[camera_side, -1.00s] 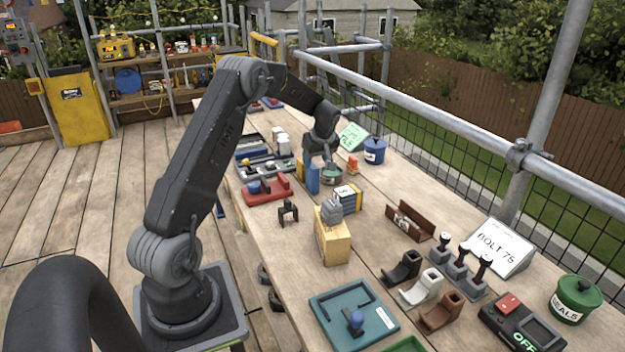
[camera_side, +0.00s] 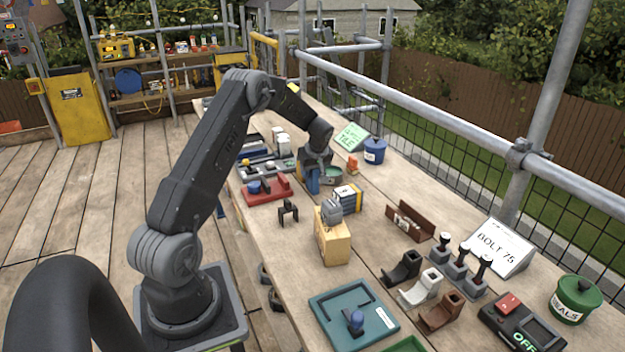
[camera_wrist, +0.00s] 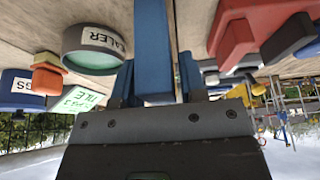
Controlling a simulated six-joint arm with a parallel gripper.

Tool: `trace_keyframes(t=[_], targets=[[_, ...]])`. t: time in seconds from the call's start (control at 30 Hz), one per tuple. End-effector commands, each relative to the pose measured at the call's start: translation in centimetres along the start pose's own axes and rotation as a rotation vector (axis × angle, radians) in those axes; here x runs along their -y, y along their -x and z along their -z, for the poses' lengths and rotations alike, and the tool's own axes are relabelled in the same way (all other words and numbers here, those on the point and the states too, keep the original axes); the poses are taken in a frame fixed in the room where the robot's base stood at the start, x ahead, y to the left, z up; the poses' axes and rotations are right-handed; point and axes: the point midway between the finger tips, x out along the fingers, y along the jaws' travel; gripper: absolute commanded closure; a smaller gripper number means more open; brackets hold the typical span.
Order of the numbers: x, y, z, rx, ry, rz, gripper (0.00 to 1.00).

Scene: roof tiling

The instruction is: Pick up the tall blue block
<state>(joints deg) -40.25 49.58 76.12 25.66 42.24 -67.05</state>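The tall blue block (camera_side: 312,184) stands upright on the workbench in the side view, partly hidden by my gripper (camera_side: 315,169) at its top. In the wrist view, the blue block (camera_wrist: 152,45) runs down from the top edge between the two fingers of my gripper (camera_wrist: 157,84). The left finger is close against the block, and contact is unclear. A narrow gap shows between the block and the right finger, so the gripper looks open around it.
A round labelled sealer tin (camera_wrist: 92,48) is close beside the block. A blue lidded tub (camera_side: 374,151) is behind.

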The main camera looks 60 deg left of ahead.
Motion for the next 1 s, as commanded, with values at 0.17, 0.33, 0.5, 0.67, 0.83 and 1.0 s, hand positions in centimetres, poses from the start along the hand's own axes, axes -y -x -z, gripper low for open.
trace_keyframes(t=[0.17, 0.33, 0.5, 0.67, 0.83, 1.0], targets=[[0.0, 0.0, 0.0, 0.000, 0.000, 0.000, 0.79], [0.0, 0.0, 0.0, 0.000, 0.000, 0.000, 0.95], [0.0, 0.0, 0.0, 0.000, 0.000, 0.000, 0.97], [0.0, 0.3, 0.1, -0.001, 0.000, -0.001, 0.97], [-0.1, 1.7, 0.7, -0.002, 0.001, -0.002, 0.97], [0.8, 4.3, 2.1, -0.002, 0.005, 0.001, 0.97]])
